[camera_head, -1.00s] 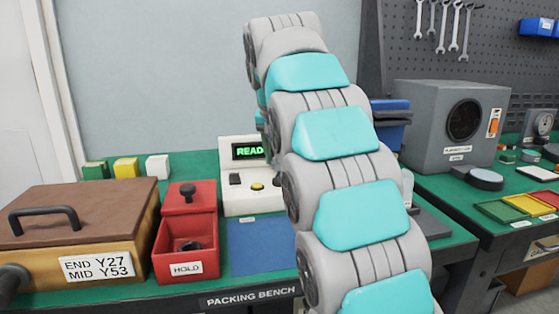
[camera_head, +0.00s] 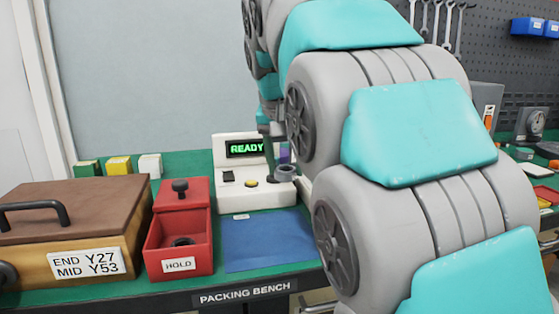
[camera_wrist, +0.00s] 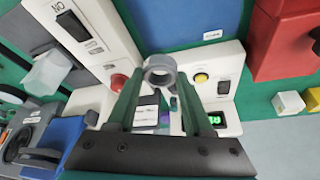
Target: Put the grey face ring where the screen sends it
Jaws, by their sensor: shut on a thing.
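The grey face ring (camera_wrist: 161,60) is held between the fingertips of my gripper (camera_wrist: 158,86) in the wrist view. In the head view the ring (camera_head: 286,178) shows at the right side of the white tester (camera_head: 226,192), left of my arm. I cannot tell whether the ring touches the tester. The screen (camera_head: 246,149) reads READY in green. The tester has a yellow button (camera_head: 251,183), which also shows in the wrist view (camera_wrist: 201,77). My arm hides most of the gripper in the head view.
A red HOLD box (camera_head: 178,266) with a dark ring (camera_head: 183,242) inside stands left of a blue mat (camera_head: 262,240). A brown-lidded box (camera_head: 65,207) labelled END Y27, MID Y53 is farther left. Green, yellow and white blocks (camera_head: 119,166) stand behind. The mat's visible part is clear.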

